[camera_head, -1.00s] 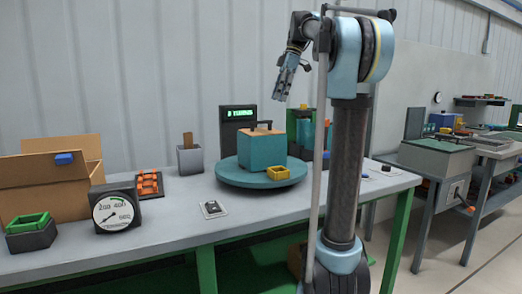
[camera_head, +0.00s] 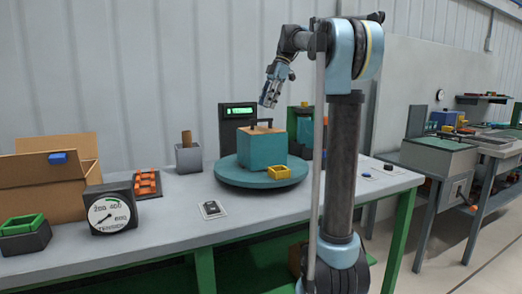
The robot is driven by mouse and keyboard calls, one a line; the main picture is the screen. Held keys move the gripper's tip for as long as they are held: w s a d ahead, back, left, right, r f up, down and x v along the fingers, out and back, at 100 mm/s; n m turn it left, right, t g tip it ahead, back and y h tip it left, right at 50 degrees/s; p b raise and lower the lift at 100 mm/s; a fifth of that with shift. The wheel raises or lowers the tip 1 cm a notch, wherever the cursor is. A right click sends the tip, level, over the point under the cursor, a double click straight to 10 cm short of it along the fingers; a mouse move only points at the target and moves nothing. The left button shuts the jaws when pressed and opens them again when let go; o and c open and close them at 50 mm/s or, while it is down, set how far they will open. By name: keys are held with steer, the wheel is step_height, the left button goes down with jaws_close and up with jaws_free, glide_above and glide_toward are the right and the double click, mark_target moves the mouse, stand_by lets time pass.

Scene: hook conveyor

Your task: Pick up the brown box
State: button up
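A large open brown cardboard box (camera_head: 40,201) stands on the left end of the workbench. A teal box (camera_head: 262,152) with a thin brown top and a dark handle sits on a round teal turntable (camera_head: 238,177). A small brown block (camera_head: 186,137) sticks up out of a grey holder (camera_head: 189,158). I cannot tell which of these the task calls the brown box. My gripper (camera_head: 268,102) hangs in the air just above the teal box, pointing down, apart from it. Its fingers are too small to read as open or shut, and nothing shows in them.
A yellow tray (camera_head: 279,172) sits at the turntable's front right. A tension gauge (camera_head: 110,210), an orange rack (camera_head: 146,184) and a green tray (camera_head: 24,224) stand at the left. A display (camera_head: 238,114) is behind the teal box. The bench's front middle is mostly clear.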

mark_target(261, 120)
steer(key=shift+x, duration=4.25)
steer(key=shift+s+d, duration=0.1)
steer(key=shift+c, duration=0.2)
jaws_close()
